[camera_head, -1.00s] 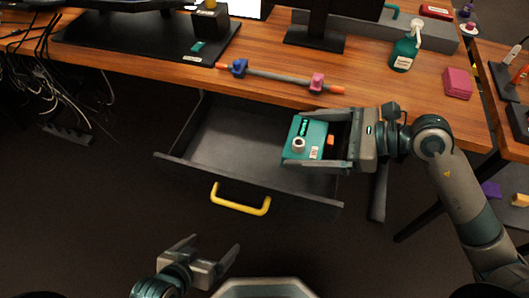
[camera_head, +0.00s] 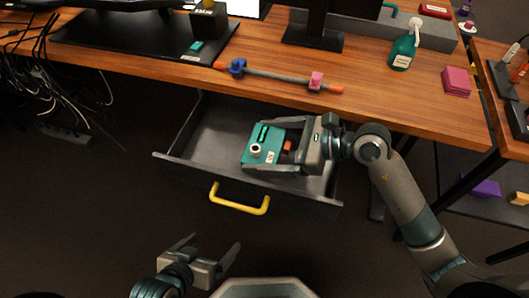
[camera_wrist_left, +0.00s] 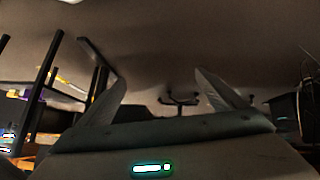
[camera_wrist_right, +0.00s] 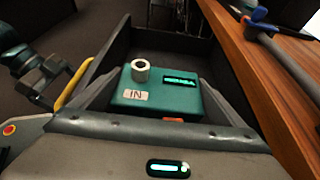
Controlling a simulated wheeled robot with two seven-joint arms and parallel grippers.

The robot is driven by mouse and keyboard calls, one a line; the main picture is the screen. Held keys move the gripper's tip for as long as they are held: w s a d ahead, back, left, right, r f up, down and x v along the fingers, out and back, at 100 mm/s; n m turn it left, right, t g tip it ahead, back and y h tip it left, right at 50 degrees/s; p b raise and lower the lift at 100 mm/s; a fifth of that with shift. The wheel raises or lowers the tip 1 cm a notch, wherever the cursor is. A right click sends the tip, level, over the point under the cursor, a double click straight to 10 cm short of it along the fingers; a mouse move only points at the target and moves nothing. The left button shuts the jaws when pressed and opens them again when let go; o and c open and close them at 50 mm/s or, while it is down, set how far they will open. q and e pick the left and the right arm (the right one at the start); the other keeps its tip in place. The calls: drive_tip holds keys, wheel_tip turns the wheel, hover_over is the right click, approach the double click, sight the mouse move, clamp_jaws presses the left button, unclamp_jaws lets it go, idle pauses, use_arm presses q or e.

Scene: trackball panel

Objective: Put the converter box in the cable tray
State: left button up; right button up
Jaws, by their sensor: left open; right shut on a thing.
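The converter box is a teal box (camera_head: 258,155) with a pale round socket, a lit display and an "IN" label. My right gripper (camera_head: 272,146) is shut on it, one finger along each side. The cable tray looks to be the dark, open, drawer-like tray (camera_head: 215,128) below the desk edge, with a yellow handle (camera_head: 238,198). The box is over the tray's right part; I cannot tell whether it touches the floor. In the right wrist view the box (camera_wrist_right: 160,92) sits between the fingers before the tray walls. My left gripper (camera_head: 212,244) is open and empty, in front of the tray.
The wooden desk (camera_head: 390,95) edge runs close behind the tray. On it lie a grey rod with blue and pink clamps (camera_head: 275,76), a green bottle (camera_head: 404,50) and a pink block (camera_head: 456,80). Loose cables (camera_head: 42,70) hang at left. The tray's left part is free.

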sight(265, 154)
wheel_tip(265, 154, down, 3)
drive_tip(key=shift+f+b, duration=0.1)
drive_tip(key=shift+b, duration=0.2)
use_arm(q)
drive_tip(key=shift+w+d+r+t, duration=0.45)
drive_tip(key=shift+w+t, duration=0.05)
use_arm(e)
drive_tip(key=shift+f, duration=0.25)
use_arm(q)
drive_tip(key=shift+w+r, duration=0.1)
drive_tip(key=shift+w, duration=0.1)
use_arm(e)
drive_tip(key=shift+f, duration=0.15)
drive_tip(key=o, duration=0.8)
use_arm(q)
drive_tip(key=shift+w+r, duration=0.1)
drive_tip(key=shift+r, duration=0.05)
use_arm(e)
drive_tip(key=shift+o, duration=0.2)
